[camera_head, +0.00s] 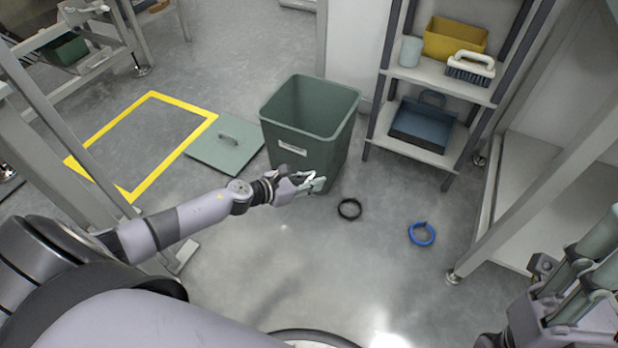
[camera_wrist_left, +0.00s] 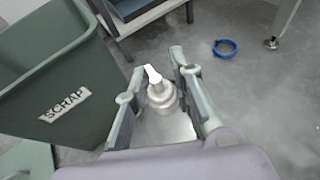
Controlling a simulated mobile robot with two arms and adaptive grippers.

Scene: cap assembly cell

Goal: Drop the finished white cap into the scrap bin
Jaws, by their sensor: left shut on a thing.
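The white cap (camera_wrist_left: 160,92) has a ringed base and a short angled spout. My left gripper (camera_head: 306,183) is shut on it, and the cap sits between the two fingers (camera_wrist_left: 152,100) in the wrist view. The scrap bin (camera_head: 309,112) is a green, open-topped tub standing on the floor; its SCRAP label shows in the wrist view, where the bin (camera_wrist_left: 50,85) is at the left. The left gripper is in front of the bin's near wall in the head view, outside its opening. Part of my right gripper (camera_head: 590,265) shows at the lower right edge; its fingertips are partly cut off.
A green lid (camera_head: 225,146) lies on the floor left of the bin, beside a yellow floor outline (camera_head: 162,184). A black ring (camera_head: 350,209) and a blue ring (camera_head: 421,234) lie on the floor. A shelf (camera_head: 440,76) stands right of the bin. Open floor lies in front.

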